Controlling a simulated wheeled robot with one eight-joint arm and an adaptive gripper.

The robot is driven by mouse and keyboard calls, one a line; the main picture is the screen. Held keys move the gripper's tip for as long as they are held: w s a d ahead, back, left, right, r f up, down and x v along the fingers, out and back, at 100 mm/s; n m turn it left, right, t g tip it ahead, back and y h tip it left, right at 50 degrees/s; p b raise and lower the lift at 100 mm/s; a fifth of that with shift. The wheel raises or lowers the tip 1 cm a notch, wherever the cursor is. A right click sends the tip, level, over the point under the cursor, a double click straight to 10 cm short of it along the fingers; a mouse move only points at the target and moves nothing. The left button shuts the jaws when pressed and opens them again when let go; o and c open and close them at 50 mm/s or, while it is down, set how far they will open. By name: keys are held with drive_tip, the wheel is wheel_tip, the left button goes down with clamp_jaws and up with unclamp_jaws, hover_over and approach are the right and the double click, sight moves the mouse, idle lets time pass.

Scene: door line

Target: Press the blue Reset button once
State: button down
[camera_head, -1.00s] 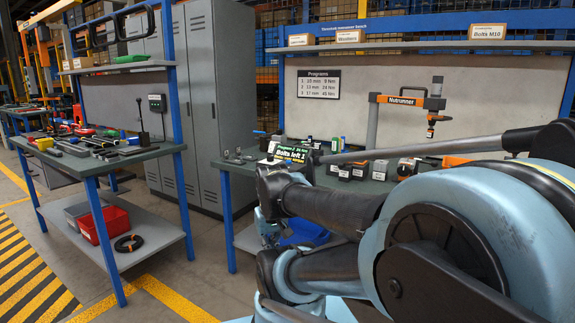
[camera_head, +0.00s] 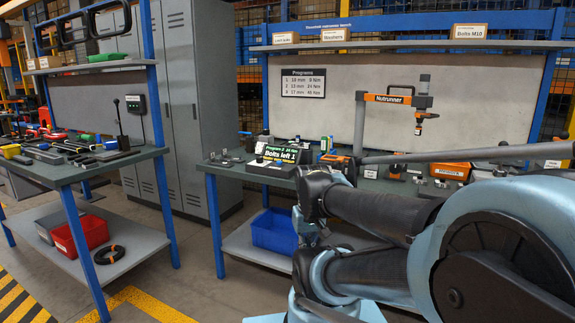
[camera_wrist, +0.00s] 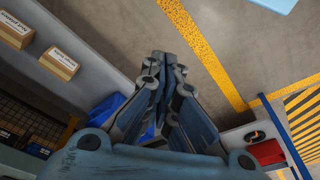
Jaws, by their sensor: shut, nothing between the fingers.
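A black controller box (camera_head: 280,161) with a lit display stands near the left end of the right bench (camera_head: 230,166). Its display reads "Program 2", "20 Nm" and "Bolts left 1". I cannot make out a blue Reset button on it at this size. My gripper (camera_wrist: 166,60) is shut and empty in the wrist view, with bare floor beyond its fingertips. The controller does not show in the wrist view. In the head view my folded arm is in front of the right bench, to the right of the controller, and I cannot pick out the fingertips there.
An orange Nutrunner arm (camera_head: 394,99) stands over the right bench, with an orange-black tool (camera_head: 338,159) near the controller. A blue bin (camera_head: 274,232) sits on the lower shelf. The left bench (camera_head: 75,170) carries many tools. Floor lies open between the benches.

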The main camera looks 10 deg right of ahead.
wheel_tip(320, 180, up, 24)
drive_tip(key=f+n+t+y, duration=0.1)
drive_tip(key=n+t, duration=0.6)
drive_tip(key=n, duration=0.3)
hover_over(279, 163)
drive_tip(key=w, duration=0.1)
drive_tip(key=shift+w+a+r, duration=0.2)
drive_tip(key=shift+a+r, duration=0.05)
drive_tip(key=shift+f, duration=0.1)
wheel_tip(279, 163, down, 8)
drive_tip(key=shift+r, duration=0.25)
drive_tip(key=shift+f, duration=0.55)
